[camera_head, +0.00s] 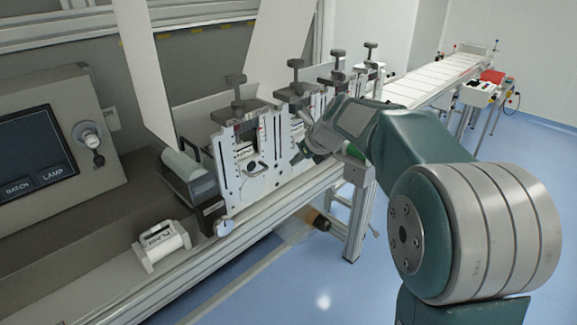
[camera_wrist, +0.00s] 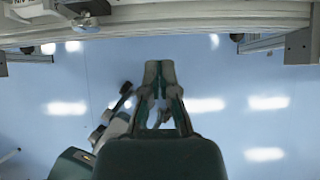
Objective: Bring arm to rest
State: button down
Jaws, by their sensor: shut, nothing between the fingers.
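My arm reaches from the lower right of the head view toward the machine's front. My gripper (camera_head: 303,154) is at its far end, small and partly hidden by the wrist, in front of the white slotted plates of the web converter (camera_head: 228,160). In the wrist view my gripper (camera_wrist: 159,68) has its fingertips together with nothing between them. Blue floor lies beyond the fingers, and the machine's rail (camera_wrist: 200,22) crosses the top of the picture. Whether the fingertips touch the plates cannot be told.
A control panel with a screen (camera_head: 32,155) and a knob stands at the left. A small white labelled block (camera_head: 162,243) rests on the machine's ledge. A white conveyor (camera_head: 435,80) runs off to the back right. Blue floor (camera_head: 325,285) is open in front of the machine.

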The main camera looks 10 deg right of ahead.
jog(key=s+r+n+h, duration=0.2)
jog(key=s+r+n, duration=0.1)
jog(key=s+n, duration=1.4)
jog(key=s+d+f+n+h, duration=0.1)
jog(key=s+f+n, duration=0.2)
jog(key=s+n, duration=0.3)
jog(key=s+d+f+n+h, duration=0.1)
jog(key=s+n, duration=0.4)
jog(key=s, duration=0.6)
jog(key=shift+s+d+f+n+g+h, duration=0.2)
jog(key=shift+s+f+n+g+h, duration=0.15)
jog(key=shift+f, duration=0.55)
